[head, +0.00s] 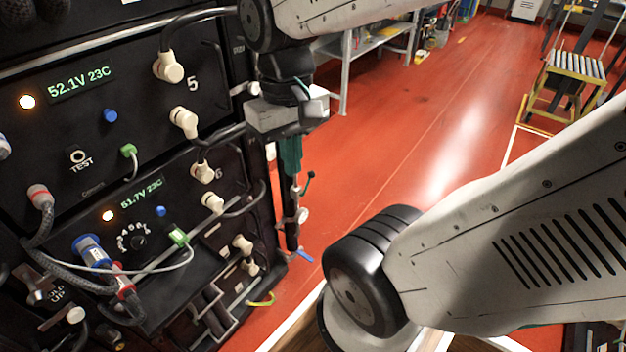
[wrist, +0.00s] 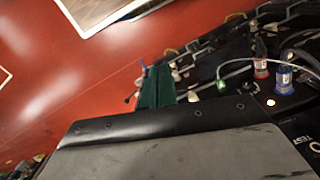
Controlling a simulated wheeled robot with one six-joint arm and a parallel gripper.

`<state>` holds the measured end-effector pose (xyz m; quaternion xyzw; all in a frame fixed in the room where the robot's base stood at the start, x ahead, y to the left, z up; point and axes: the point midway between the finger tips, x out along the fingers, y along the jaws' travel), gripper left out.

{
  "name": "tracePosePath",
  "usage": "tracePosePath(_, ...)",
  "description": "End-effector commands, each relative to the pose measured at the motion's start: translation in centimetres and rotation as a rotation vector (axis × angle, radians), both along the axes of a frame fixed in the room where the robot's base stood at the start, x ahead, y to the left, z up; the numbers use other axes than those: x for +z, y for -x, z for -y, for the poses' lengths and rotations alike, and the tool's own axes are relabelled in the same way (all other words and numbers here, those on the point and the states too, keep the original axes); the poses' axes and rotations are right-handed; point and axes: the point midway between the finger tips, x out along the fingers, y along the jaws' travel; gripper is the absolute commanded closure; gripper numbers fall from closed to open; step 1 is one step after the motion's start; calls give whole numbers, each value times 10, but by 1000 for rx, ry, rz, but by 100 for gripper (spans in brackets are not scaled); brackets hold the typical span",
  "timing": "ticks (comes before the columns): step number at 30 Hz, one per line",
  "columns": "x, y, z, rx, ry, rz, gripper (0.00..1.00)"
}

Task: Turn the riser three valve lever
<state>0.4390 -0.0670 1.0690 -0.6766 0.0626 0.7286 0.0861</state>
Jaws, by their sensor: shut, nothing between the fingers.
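My gripper (head: 291,172) hangs pointing down beside the right edge of the battery rack in the head view. Its teal fingers are together and hold nothing; they also show in the wrist view (wrist: 156,88). Just below and beside the fingertips is a small dark green lever (head: 308,182). Under it are a whitish valve part (head: 302,215) and a blue lever (head: 304,257) on a dark upright pipe (head: 292,236). I cannot read any riser number, so I cannot tell which lever is riser three. Contact between fingers and lever cannot be made out.
The battery rack (head: 100,130) fills the left, with pale cable plugs (head: 168,67), red and blue connectors (head: 90,250) and loose cables sticking out. The red floor (head: 420,130) to the right is open. A yellow step stand (head: 565,80) and a shelf (head: 375,42) stand farther back.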

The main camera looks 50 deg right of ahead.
Motion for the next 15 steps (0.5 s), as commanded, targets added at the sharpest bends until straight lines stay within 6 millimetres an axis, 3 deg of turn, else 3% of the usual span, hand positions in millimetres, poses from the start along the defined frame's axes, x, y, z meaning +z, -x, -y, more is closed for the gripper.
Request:
tracePosePath(6, -41, -29, 37, -244, -174, -204, 100)
tracePosePath(15, -106, -69, 90, -548, -531, -350, 100)
